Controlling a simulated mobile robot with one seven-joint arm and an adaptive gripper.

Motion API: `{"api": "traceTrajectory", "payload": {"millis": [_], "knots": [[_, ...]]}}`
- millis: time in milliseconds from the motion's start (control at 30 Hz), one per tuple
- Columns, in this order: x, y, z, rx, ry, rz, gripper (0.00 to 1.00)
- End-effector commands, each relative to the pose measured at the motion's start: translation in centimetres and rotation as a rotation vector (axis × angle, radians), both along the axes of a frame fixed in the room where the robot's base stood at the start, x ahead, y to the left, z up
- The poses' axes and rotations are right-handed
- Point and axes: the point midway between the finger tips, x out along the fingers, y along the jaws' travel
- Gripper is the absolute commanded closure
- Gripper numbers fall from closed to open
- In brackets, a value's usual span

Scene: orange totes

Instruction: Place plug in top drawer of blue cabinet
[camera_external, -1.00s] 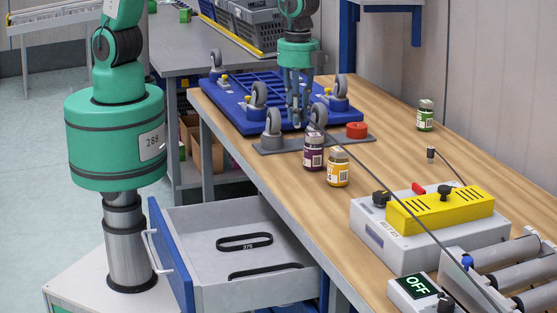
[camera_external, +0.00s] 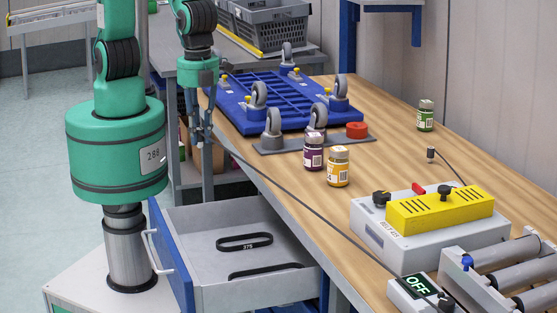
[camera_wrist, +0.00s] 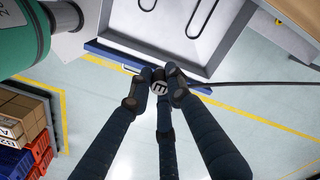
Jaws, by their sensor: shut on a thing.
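My gripper (camera_external: 203,140) is shut on the plug at the end of a black cable, in the air to the left of the bench. In the wrist view my fingers (camera_wrist: 161,84) close around the plug (camera_wrist: 159,88), whose round end bears a light mark; the fingers hide the rest. The top drawer (camera_external: 200,215) of the blue cabinet is pulled open, with a blue front and grey inside. In the external view my gripper is above and behind the drawer. In the wrist view the fingertips overlap the drawer's blue front (camera_wrist: 108,52).
Two black belts (camera_external: 245,241) lie in the drawer. The cable (camera_external: 300,205) runs across the bench edge to a switch box (camera_external: 415,289) reading OFF. Purple (camera_external: 313,155) and yellow (camera_external: 338,168) jars and a blue dolly (camera_external: 285,100) are on the bench.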

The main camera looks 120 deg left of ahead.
Motion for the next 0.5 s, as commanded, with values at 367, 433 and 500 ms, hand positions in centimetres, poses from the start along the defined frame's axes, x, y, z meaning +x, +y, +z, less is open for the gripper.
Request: {"api": "traceTrajectory", "payload": {"millis": [367,433,500], "knots": [[-1.0,-0.4,-5.3,0.002,0.003,-0.019,1.00],[-1.0,-0.4,-6.7,0.003,0.004,-0.019,1.00],[-1.0,-0.4,-8.4,0.003,0.006,-0.019,1.00]]}}
